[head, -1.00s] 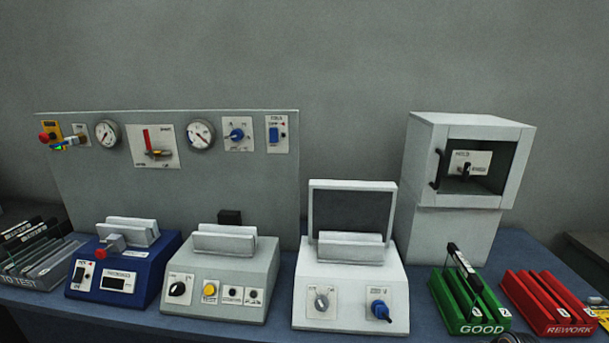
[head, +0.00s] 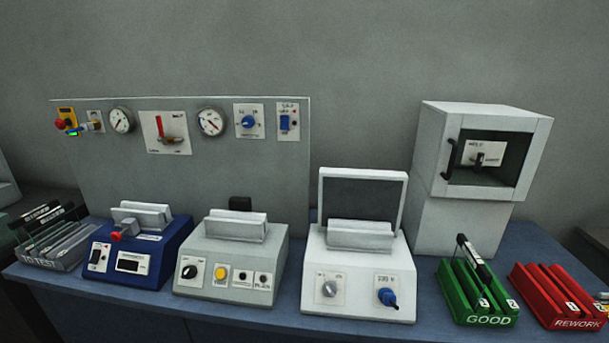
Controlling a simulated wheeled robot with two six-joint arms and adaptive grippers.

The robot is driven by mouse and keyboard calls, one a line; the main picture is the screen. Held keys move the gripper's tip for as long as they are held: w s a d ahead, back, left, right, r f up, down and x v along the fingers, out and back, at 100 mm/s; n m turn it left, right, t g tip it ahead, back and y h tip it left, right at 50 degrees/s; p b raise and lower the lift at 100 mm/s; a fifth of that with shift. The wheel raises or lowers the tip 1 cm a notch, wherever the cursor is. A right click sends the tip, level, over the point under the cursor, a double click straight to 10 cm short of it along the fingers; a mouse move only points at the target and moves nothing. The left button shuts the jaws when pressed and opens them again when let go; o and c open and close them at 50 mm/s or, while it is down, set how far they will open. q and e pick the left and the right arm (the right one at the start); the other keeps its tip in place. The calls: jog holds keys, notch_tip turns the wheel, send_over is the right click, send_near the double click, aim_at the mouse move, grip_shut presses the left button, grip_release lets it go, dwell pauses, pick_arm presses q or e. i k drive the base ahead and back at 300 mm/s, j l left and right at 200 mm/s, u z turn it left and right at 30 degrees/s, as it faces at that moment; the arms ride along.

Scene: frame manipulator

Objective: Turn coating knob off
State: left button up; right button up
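Several knobs are in the head view; labels are too small to tell which is the coating knob. A black knob (head: 190,272) is on the front of the grey unit (head: 215,250). A grey knob (head: 329,289) and a blue knob (head: 387,297) are on the front of the white unit (head: 358,272) with a raised lid (head: 362,201). Another blue knob (head: 248,121) is on the upright grey panel (head: 200,185). A black knob (head: 478,160) sits inside the white cabinet (head: 460,225). Neither gripper is in view.
A blue unit (head: 150,264) with a red-tipped lever stands at left, next to a rack of dark boards (head: 50,244). A green GOOD tray (head: 478,303) and a red REWORK tray (head: 560,308) stand at right. The blue bench (head: 225,318) has a narrow free front strip.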

aim_at(189, 272)
jog(key=j+u, duration=0.2)
jog(key=j, duration=0.45)
jog(key=j+u, duration=0.2)
jog(key=j, duration=0.45)
jog(key=j+u, duration=0.15)
jog(key=j, duration=0.55)
jog(key=i+j+u, duration=0.2)
jog(key=j, duration=0.4)
jog(key=k+j, duration=0.05)
